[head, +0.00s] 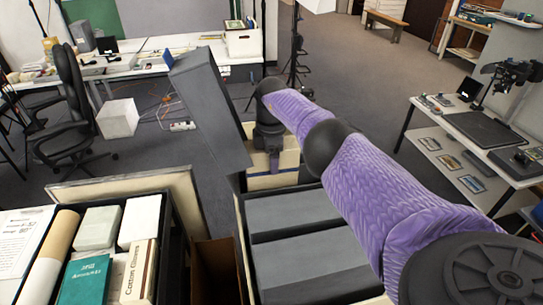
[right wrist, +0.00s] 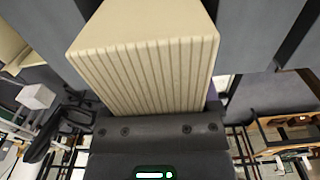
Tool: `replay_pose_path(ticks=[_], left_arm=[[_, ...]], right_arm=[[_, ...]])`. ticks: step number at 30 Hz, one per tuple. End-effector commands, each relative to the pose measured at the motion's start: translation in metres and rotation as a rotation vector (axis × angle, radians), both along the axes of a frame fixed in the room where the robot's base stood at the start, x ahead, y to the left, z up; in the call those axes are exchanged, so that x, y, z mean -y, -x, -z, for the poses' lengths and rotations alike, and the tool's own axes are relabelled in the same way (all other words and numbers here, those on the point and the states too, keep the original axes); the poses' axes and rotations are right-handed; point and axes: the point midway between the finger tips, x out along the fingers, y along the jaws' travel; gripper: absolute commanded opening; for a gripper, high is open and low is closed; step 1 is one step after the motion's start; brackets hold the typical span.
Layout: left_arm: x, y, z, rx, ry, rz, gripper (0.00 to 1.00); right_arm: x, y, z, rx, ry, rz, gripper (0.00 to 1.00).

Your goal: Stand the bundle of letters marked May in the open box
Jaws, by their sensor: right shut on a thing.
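My right gripper (head: 274,163) is at the end of the purple arm, beyond the grey boxes and beside a tall grey slanted panel. It is shut on a cream bundle of letters (right wrist: 150,75), whose ridged edges fill the middle of the right wrist view. No May marking is legible on it. My left gripper is not in view.
The tall grey panel (head: 208,112) rises left of my gripper, possibly a raised lid. Closed grey boxes (head: 295,210) lie in a dark frame under my arm. A crate at lower left holds a teal book (head: 84,281), white boxes and a roll. Open floor lies beyond.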

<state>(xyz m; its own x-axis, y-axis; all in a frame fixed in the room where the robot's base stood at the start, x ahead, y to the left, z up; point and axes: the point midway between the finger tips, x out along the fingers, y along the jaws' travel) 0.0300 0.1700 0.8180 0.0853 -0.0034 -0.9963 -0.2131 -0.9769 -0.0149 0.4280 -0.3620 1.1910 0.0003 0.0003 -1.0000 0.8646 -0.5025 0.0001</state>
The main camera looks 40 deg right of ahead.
Motion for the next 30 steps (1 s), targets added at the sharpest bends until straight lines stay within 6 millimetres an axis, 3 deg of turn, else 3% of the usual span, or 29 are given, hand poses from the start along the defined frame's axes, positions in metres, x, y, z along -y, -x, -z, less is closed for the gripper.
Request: replay_pose_path(ticks=[21,29,30], left_arm=[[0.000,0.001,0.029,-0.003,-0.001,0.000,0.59],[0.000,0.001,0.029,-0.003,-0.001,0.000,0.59],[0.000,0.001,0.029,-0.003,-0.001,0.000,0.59]], right_arm=[[0.000,0.000,0.036,0.000,0.000,0.000,0.00],[0.000,0.000,0.036,0.001,0.000,0.000,0.00],[0.000,0.000,0.036,0.001,0.001,0.000,0.88]])
